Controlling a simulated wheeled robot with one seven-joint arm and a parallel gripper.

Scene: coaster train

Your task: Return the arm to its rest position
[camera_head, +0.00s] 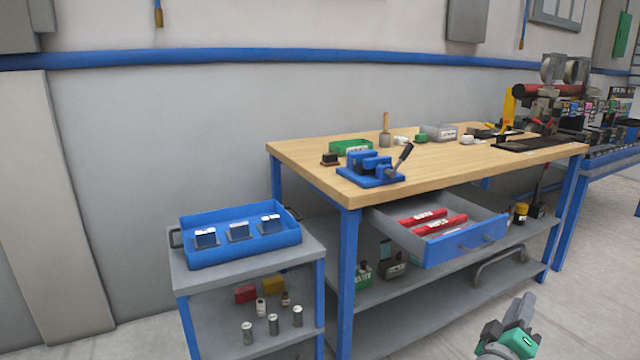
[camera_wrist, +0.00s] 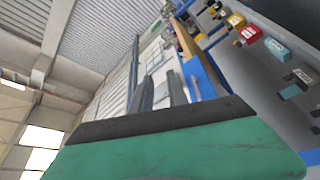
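My gripper (camera_head: 524,303) shows at the lower right of the head view, low in front of the workbench. It has a green body and grey fingers pointing up and away. In the wrist view the two grey fingers (camera_wrist: 160,84) stand apart with a gap between them. Nothing is held between them. Most of my arm is out of view.
The wooden workbench (camera_head: 450,170) has an open drawer (camera_head: 465,252) holding red items. A blue vise (camera_head: 372,170) stands on its near corner. A grey cart (camera_head: 190,284) carries a blue tray (camera_head: 245,252) with several blocks. Floor around my gripper looks clear.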

